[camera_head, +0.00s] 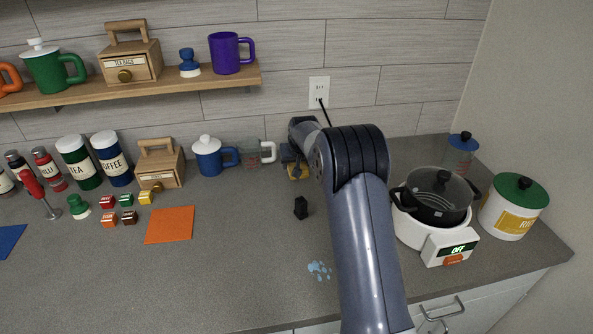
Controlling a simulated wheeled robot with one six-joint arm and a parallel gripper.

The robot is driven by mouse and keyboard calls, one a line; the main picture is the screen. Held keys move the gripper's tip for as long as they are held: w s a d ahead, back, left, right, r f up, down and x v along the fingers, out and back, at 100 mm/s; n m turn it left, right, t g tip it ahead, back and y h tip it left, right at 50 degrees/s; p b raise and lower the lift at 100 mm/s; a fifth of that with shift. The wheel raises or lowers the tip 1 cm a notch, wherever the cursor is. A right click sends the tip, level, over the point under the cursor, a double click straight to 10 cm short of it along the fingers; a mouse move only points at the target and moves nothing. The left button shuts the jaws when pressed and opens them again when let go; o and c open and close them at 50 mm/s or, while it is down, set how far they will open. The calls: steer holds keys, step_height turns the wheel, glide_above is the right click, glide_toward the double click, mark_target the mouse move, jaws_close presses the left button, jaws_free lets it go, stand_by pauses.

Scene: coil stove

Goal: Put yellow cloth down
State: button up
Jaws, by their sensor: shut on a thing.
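My arm reaches across the counter, and my gripper (293,158) is at the back near the wall outlet. It is shut on the yellow cloth (299,174), of which only a small yellow patch shows below the jaws. The rest of the cloth is hidden by the gripper and arm. I cannot tell whether the cloth touches the counter.
A black block (301,208) and a light blue spill (319,270) lie nearer. A cooker with a black pot (437,199) stands right.

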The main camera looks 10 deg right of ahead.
steer(key=shift+f, duration=1.95)
steer(key=o, duration=0.9)
steer(key=shift+r+p, duration=0.1)
steer(key=shift+p, duration=0.2)
steer(key=b+v, duration=0.2)
steer(key=v, duration=1)
steer(key=p+x, duration=0.2)
steer(key=x, duration=0.9)
steer(key=shift+w+f, duration=0.25)
steer(key=shift+f, duration=0.35)
steer(key=shift+r, duration=0.2)
